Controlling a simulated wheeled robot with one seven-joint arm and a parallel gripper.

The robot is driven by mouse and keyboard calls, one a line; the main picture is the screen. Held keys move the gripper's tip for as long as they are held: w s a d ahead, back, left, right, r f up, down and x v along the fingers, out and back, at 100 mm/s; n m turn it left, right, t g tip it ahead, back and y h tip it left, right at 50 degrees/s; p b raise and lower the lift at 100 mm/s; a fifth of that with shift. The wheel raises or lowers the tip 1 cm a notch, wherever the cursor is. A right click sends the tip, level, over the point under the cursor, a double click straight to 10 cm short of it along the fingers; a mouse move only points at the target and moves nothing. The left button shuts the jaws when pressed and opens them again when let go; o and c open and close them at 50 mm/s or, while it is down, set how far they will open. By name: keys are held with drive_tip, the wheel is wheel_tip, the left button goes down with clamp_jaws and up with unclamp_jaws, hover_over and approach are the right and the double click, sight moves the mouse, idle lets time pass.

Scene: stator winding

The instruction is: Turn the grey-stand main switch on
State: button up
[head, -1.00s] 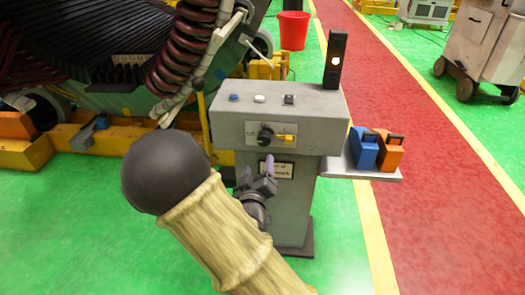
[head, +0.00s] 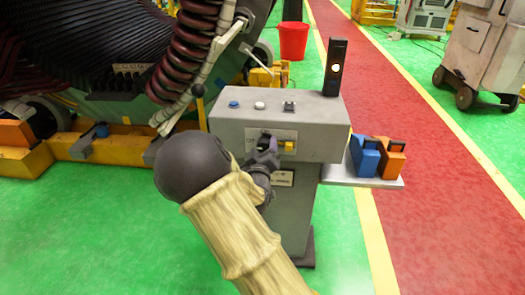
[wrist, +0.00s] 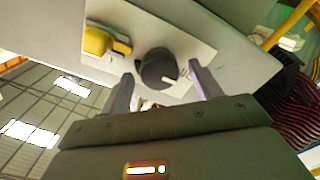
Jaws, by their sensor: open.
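The grey stand (head: 325,125) stands in the middle of the head view, with a sloped front panel. Its main switch, a dark round knob with a white pointer mark (wrist: 157,69), sits on a pale plate in the wrist view. In the head view my gripper (head: 265,143) is in front of the knob and mostly covers it. My gripper is open in the wrist view (wrist: 162,92), one finger on each side of the knob. I cannot tell whether the fingers touch it. A yellow switch (head: 289,146) sits beside the knob and also shows in the wrist view (wrist: 98,41).
A blue button (head: 234,104), a white button (head: 259,105) and a small toggle are on top of the stand. A dark post with a lit lamp (head: 336,68) rises behind. A side shelf (head: 340,172) holds a blue and an orange block. A large coil machine is at left.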

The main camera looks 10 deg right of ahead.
drive_tip(key=c, duration=1)
drive_tip(key=shift+o, duration=0.2)
drive_tip(key=shift+m+b, duration=0.3)
drive_tip(key=shift+m, duration=0.2)
drive_tip(key=m+b, duration=0.2)
drive_tip(key=m, duration=0.2)
drive_tip(key=shift+d+f+b, duration=0.1)
drive_tip(key=shift+f+b, duration=0.05)
drive_tip(key=shift+b, duration=0.15)
drive_tip(key=m+b, duration=0.3)
drive_tip(key=m, duration=0.1)
drive_tip(key=shift+f+m+b, duration=0.1)
drive_tip(key=shift+m+b, duration=0.2)
drive_tip(key=shift+m, duration=0.1)
drive_tip(key=m+b, duration=0.5)
drive_tip(key=shift+s+d, duration=0.1)
drive_tip(key=shift+d, duration=0.05)
drive_tip(key=shift+m+b, duration=1.25)
drive_tip(key=shift+m, duration=0.35)
